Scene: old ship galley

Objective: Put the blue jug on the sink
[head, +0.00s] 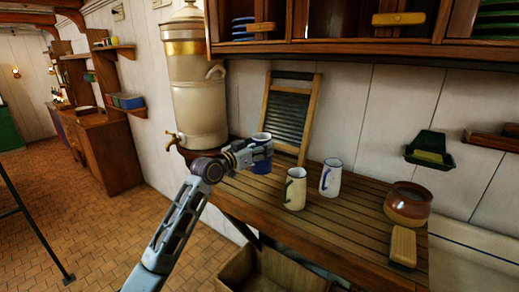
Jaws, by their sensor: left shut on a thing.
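My left gripper (254,153) is shut on the blue jug (262,166), a small blue vessel with a pale rim. The jug is upright, at the left end of the slatted wooden counter, and the gripper fingers hide part of its side. I cannot tell whether its base touches the wood. The sink (470,262) is the pale basin at the lower right, beyond the counter's right end, and only part of it shows. My right gripper is not in view.
A cream mug (295,190) and a white mug with a blue handle (330,177) stand on the counter (325,228). A brown pot (408,203) and a wooden brush or block (403,246) are near its right end. A washboard (290,112) leans behind. A large urn (197,95) stands left.

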